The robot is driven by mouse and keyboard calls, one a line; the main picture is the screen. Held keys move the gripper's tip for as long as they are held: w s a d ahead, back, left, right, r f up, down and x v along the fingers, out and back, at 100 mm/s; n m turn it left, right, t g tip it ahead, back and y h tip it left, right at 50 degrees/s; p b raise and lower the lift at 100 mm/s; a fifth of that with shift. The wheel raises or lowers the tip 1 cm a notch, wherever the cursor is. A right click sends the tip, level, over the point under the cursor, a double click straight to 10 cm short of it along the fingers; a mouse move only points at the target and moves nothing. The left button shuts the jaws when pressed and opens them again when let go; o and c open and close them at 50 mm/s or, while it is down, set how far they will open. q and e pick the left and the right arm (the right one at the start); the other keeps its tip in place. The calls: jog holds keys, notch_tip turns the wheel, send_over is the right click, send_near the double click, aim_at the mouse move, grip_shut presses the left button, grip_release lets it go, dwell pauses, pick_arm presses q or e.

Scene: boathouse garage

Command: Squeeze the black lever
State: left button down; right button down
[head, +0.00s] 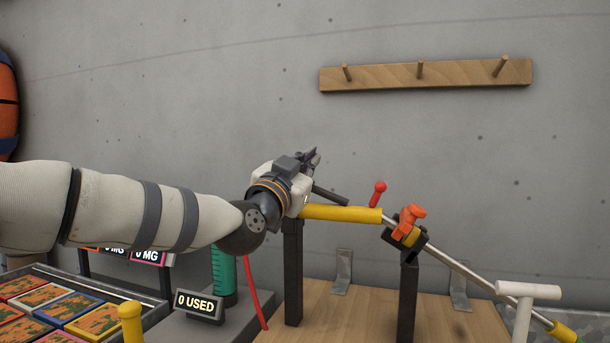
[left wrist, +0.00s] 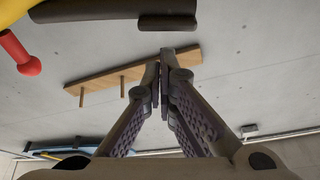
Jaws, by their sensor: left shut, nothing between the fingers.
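The black lever (head: 330,195) is a short dark bar slanting up to the left above the yellow grip (head: 340,213) of a wand. The wand rests on two black posts. My left gripper (head: 313,156) is at the lever's upper left end, partly hiding that end and the grip. Its fingers are together and empty, pointing up toward the wall. In the left wrist view, the lever (left wrist: 95,11) runs along the top edge, beyond the closed fingertips (left wrist: 158,62). It is not between them. My right gripper is out of view.
A wooden peg rail (head: 430,74) hangs on the wall. A "0 USED" sign (head: 199,305), green cylinder (head: 224,272) and red hose (head: 254,292) are below my left arm.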

pick_arm(q)
jog(key=shift+a+f, duration=0.5)
jog(key=shift+f, duration=0.35)
jog(key=n, duration=0.1)
jog(key=a+f+n+y, duration=0.1)
jog(key=n, duration=0.1)
jog(key=f+n, duration=0.1)
jog(key=shift+w+a+f+t+y, duration=0.15)
jog(key=shift+w+f+t+y, duration=0.1)
jog(key=shift+t+y, duration=0.15)
dwell(0.4)
dwell(2.4)
